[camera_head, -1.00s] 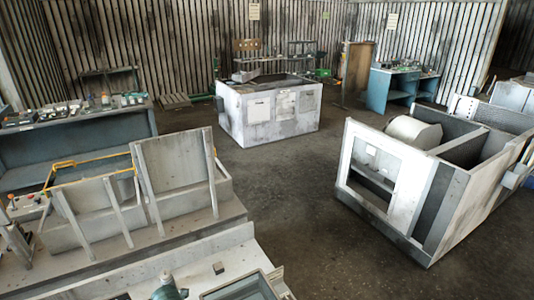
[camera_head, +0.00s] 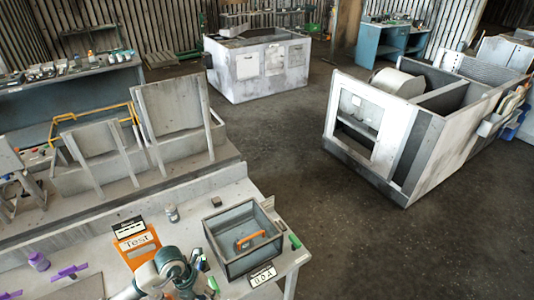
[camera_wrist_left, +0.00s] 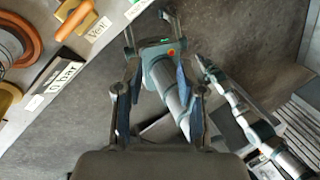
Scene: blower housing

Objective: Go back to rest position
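In the head view my left arm (camera_head: 172,270), teal and grey, shows at the bottom edge, folded close over the near workbench. Its gripper is not clear there. In the left wrist view my left gripper (camera_wrist_left: 157,78) has its two dark fingers spread apart. It hangs over the floor beside the bench edge. A grey cylindrical arm link with a teal head shows beyond the fingers, and I see no part gripped. A second jointed grey link shows at the right of that view. My right gripper cannot be made out in either view.
The near bench (camera_head: 90,258) holds a grey bin (camera_head: 243,238) with an orange-handled thing, an orange "Test" box (camera_head: 135,243), purple clamps (camera_head: 69,271) and a small jar (camera_head: 172,213). A large housing (camera_head: 430,130) stands right, another (camera_head: 258,68) behind. Open floor lies between.

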